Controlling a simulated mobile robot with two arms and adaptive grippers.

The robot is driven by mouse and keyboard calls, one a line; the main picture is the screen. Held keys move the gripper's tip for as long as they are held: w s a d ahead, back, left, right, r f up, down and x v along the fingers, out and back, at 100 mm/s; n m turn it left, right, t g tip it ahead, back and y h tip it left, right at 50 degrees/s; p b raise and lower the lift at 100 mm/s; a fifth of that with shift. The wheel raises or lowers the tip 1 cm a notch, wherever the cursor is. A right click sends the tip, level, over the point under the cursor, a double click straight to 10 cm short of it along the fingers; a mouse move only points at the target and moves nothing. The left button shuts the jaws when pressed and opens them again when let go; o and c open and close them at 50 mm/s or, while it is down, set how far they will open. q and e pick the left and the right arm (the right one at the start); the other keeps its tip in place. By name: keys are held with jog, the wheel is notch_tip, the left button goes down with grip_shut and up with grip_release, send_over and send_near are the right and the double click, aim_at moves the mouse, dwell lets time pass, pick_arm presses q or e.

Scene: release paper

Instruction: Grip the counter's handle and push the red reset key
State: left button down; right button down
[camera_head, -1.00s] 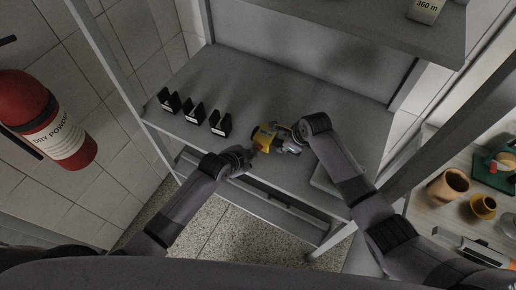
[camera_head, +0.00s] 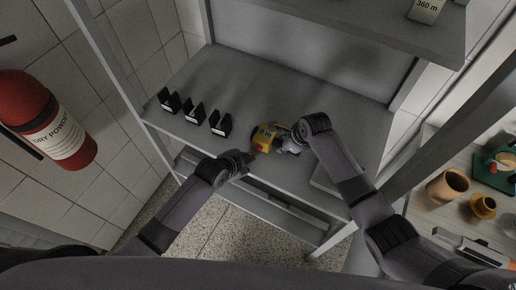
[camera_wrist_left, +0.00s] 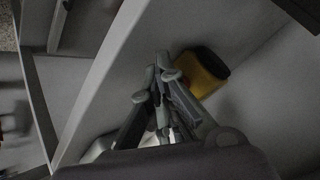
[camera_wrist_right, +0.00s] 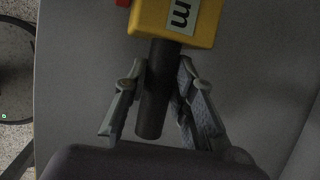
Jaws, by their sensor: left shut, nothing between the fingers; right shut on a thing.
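The counter (camera_head: 264,137) is a yellow body near the shelf's front edge, with a pale display on top that seems to read "0 m". Its red reset key (camera_head: 260,148) is on the side toward me; a bit of red (camera_wrist_right: 123,2) shows at the top of the right wrist view. My right gripper (camera_wrist_right: 158,78) is shut on the counter's dark handle (camera_wrist_right: 153,100), with the yellow body (camera_wrist_right: 160,22) beyond the fingertips. My left gripper (camera_wrist_left: 165,72) is shut and empty, just left of the key and apart from it; the counter's yellow side (camera_wrist_left: 202,72) shows beside its fingertips.
Several black holders (camera_head: 194,112) stand in a row on the shelf's left. The grey shelf (camera_head: 300,95) is clear behind the counter. A rack post is at the left, and a side table with brown cups (camera_head: 447,186) is at the right.

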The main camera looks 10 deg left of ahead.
pick_arm(q)
jog(key=s, duration=0.1)
jog(key=s+a, duration=0.1)
jog(key=s, duration=0.1)
jog(key=s+a, duration=0.1)
jog(key=shift+s, duration=0.35)
dwell(0.8)
pick_arm(e)
jog(key=c, duration=1.8)
grip_release()
jog(key=shift+w, duration=0.1)
jog(key=o, duration=0.5)
jog(key=shift+d, duration=0.1)
